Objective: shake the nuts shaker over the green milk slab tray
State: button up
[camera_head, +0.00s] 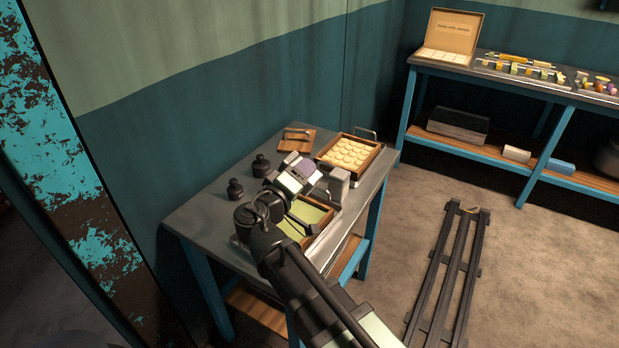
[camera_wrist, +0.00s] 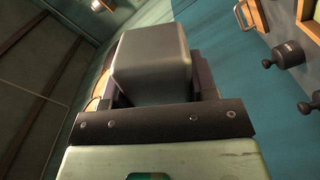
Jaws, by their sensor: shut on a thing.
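My gripper (camera_head: 322,190) is shut on a grey box-shaped shaker (camera_head: 339,186), apparently the nuts shaker; no label on it can be read. The shaker fills the space between my fingers in the wrist view (camera_wrist: 152,65). In the head view it appears at the back right of the green milk slab tray (camera_head: 309,214), by its rim; its exact height cannot be told. The tray has a wooden frame and a green slab, partly hidden by my arm and gripper.
Two black knobbed containers (camera_head: 262,166) (camera_head: 236,189) stand left on the grey table (camera_head: 205,215). A wooden tray of pale round pieces (camera_head: 348,152) sits at the back right. A small wooden board (camera_head: 297,141) lies behind. A shelf bench (camera_head: 505,75) stands far right.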

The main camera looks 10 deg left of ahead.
notch_tip(320, 180, down, 8)
jog(key=n+b, duration=0.7)
jog(key=n, duration=0.2)
jog(key=shift+f+n+b, duration=0.4)
jog(key=shift+n+b, duration=0.1)
jog(key=shift+n, duration=0.5)
